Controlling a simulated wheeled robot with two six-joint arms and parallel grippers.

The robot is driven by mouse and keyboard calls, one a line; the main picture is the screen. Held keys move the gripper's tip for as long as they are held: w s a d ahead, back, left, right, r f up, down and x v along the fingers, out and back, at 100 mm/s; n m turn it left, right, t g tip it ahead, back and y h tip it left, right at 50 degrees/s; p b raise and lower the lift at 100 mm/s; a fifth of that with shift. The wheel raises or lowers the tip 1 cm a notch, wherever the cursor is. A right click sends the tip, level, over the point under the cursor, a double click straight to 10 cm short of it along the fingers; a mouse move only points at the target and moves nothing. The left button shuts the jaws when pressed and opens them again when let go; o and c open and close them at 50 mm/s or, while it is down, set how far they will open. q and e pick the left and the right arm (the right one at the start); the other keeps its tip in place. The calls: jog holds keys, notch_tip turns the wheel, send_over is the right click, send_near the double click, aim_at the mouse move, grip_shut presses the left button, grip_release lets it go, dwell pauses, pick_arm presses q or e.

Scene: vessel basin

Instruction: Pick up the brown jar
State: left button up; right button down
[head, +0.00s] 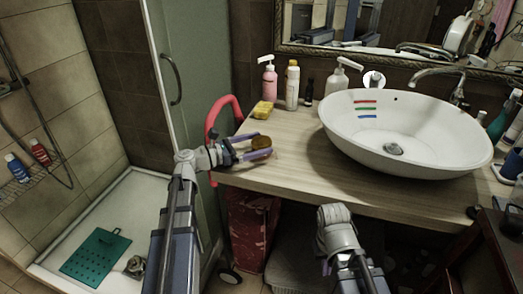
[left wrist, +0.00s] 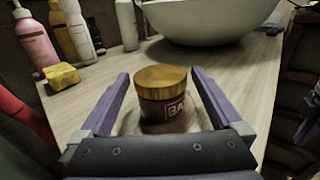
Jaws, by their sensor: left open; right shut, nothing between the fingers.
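The brown jar (left wrist: 163,97) stands upright on the wooden counter, with a golden-brown lid and a label on its dark body. In the head view the jar (head: 261,142) is near the counter's front left corner. My left gripper (head: 268,148) is open, with one purple finger on each side of the jar. In the left wrist view the gripper (left wrist: 162,88) shows gaps between both fingers and the jar.
A yellow sponge (head: 262,109), a pink pump bottle (head: 269,82) and a white bottle (head: 292,86) stand behind the jar. A white basin (head: 420,158) fills the counter's right side. A red curved bar (head: 211,118) rises beside the counter's left edge.

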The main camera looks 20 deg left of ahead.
aim_at(270, 140)
pick_arm(q)
jog(key=x, duration=0.5)
jog(key=c, duration=1.4)
jog(key=shift+r, duration=0.1)
